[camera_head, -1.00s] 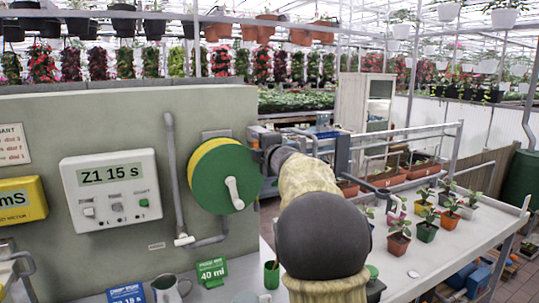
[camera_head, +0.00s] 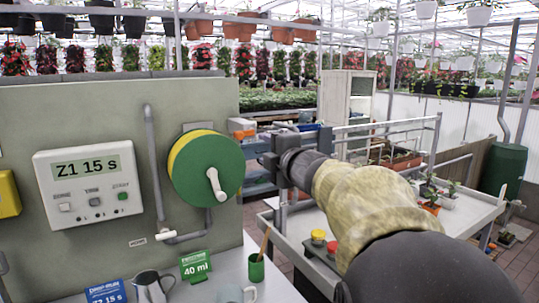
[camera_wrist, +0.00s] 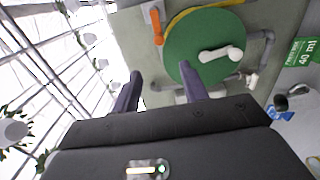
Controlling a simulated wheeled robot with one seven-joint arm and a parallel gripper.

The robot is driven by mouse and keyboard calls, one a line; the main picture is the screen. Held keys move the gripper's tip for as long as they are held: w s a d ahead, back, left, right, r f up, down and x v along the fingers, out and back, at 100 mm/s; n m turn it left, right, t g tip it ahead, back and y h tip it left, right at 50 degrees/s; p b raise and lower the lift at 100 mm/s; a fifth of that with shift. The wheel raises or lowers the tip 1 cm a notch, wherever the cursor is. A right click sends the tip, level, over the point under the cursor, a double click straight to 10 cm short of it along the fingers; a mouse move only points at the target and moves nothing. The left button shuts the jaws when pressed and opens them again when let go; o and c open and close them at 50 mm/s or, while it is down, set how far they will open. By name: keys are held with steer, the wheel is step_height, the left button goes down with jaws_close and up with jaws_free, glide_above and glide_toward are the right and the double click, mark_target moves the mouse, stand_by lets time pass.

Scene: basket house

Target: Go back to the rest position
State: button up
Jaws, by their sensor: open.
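My gripper (camera_wrist: 160,86) is open and empty in the wrist view, its two dark fingers apart with the green reel behind them. In the head view my arm, in a tan sleeve, reaches from the lower right toward the grey panel, and the gripper end (camera_head: 268,158) is just right of the reel. The green reel (camera_head: 205,172) with a yellow rim and a white crank handle (camera_head: 215,184) is mounted on the panel. The reel also shows in the wrist view (camera_wrist: 190,40). I cannot tell the exact gap between gripper and reel.
A white control box (camera_head: 91,184) reading "Z1 15 s" hangs on the panel. Below are a metal jug (camera_head: 150,290), a green "40 ml" sign (camera_head: 195,266) and a green cup (camera_head: 256,271). A white bench (camera_head: 296,226) with potted plants stands at the right, partly hidden by my arm.

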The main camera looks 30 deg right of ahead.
steer(key=shift+s, duration=0.45)
steer(key=s+a+f+m+g+h+p, duration=0.1)
steer(key=a+f+m+g+p, duration=0.2)
steer(key=f+m, duration=0.4)
steer(key=s+a+f+m+g+h+p, duration=0.1)
steer(key=a+f+m+g+h+p, duration=0.2)
steer(key=f, duration=0.5)
steer(key=s+a+f+m+g+y+p, duration=0.1)
steer(key=s+a+f+m+g+p, duration=0.1)
steer(key=s+a+f+m+g, duration=0.2)
steer(key=s+a+f+m+g+y+p, duration=0.2)
steer(key=s+a+f+m+g, duration=0.2)
steer(key=s+f, duration=0.6)
steer(key=s+a+g, duration=0.1)
steer(key=s+a, duration=0.1)
steer(key=s, duration=0.1)
steer(key=shift+s+f+m, duration=0.2)
steer(key=shift+f+m, duration=0.1)
steer(key=shift+f, duration=0.1)
steer(key=shift+a, duration=0.1)
